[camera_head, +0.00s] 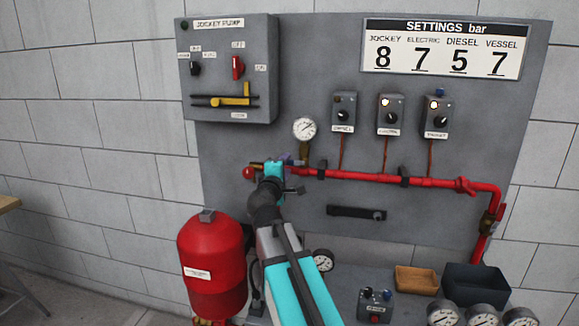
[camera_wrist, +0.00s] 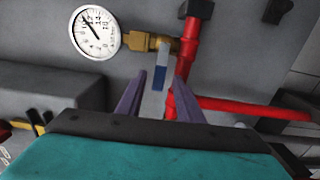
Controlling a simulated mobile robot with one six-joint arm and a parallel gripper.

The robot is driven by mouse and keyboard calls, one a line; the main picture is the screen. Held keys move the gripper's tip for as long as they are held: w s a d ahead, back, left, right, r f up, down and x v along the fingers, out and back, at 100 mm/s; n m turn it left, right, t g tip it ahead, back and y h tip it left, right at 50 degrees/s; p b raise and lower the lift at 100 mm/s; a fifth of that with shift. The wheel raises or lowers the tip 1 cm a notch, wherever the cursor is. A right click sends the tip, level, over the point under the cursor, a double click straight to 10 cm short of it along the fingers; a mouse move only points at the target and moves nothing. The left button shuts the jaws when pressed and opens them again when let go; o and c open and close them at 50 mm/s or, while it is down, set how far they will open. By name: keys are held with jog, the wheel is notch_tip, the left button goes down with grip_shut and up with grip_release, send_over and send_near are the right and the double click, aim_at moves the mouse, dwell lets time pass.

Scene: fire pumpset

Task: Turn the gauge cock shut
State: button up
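The pressure gauge (camera_head: 304,128) stands above the red pipe on the panel, with the brass gauge cock (camera_head: 305,152) under it. In the wrist view the gauge (camera_wrist: 93,32) is at upper left and the brass cock (camera_wrist: 148,42) joins it to the red pipe. The cock's lever (camera_wrist: 160,77), silver with a blue sleeve, points down the picture, away from the cock. My gripper (camera_wrist: 163,76) is open, its two purple fingers on either side of the lever, with gaps showing. In the head view my gripper (camera_head: 288,161) is just left of the cock, its fingertips partly hidden.
The red pipe (camera_head: 390,179) runs right from the cock along the panel. The jockey pump box (camera_head: 228,70) is at upper left, and a red vessel (camera_head: 212,265) stands at lower left. Three small switch boxes (camera_head: 390,117) are right of the gauge. A black bar (camera_head: 350,212) sits below the pipe.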

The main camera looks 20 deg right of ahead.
jog(key=shift+s+a, duration=0.1)
jog(key=b+v, duration=0.3)
jog(key=v, duration=0.5)
jog(key=shift+s+a, duration=0.15)
jog(key=shift+a, duration=0.05)
jog(key=shift+f+b, duration=0.2)
jog(key=shift+b, duration=0.2)
jog(key=shift+b+v, duration=2.5)
jog(key=shift+b, duration=1.6)
jog(key=shift+r, duration=0.15)
jog(key=shift+s, duration=0.15)
